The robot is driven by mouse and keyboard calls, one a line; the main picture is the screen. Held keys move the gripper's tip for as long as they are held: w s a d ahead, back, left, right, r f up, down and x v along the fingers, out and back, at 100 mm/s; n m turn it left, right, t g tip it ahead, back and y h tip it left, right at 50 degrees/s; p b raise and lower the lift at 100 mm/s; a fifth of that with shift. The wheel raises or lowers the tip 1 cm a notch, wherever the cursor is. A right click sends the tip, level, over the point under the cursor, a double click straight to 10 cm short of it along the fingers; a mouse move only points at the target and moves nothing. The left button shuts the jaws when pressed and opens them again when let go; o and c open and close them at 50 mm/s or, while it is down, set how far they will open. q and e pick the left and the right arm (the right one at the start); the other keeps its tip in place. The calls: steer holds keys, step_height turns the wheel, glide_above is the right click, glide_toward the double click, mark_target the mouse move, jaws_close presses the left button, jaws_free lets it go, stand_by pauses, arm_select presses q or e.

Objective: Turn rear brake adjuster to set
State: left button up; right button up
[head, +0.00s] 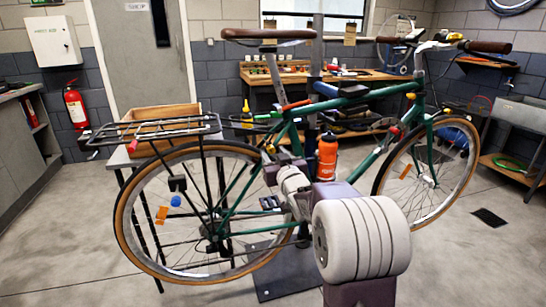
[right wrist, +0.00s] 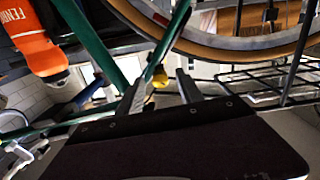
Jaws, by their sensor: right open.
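The green bicycle (head: 358,165) stands upright at the work stand. A small yellow knob (head: 270,148), which looks like the rear brake adjuster, sits on the frame by the top of the rear wheel (head: 128,235). My right gripper (head: 273,155) is at that spot, coming from the lower right. In the right wrist view, the open fingers (right wrist: 160,86) point at the yellow knob (right wrist: 160,77), which shows between their tips. I cannot tell whether either finger touches it. Any setting mark on the knob is too small to see. My left gripper is out of view.
The black rear rack (head: 150,128) and the green frame tubes are close to my right gripper. An orange bottle (head: 327,158) stands on the frame just right of it. A wooden box (head: 165,125) sits behind the rack. The workbench (head: 350,75) is behind the bicycle.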

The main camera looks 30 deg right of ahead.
steer(key=shift+w+d, duration=0.1)
steer(key=shift+w, duration=0.3)
jaws_close()
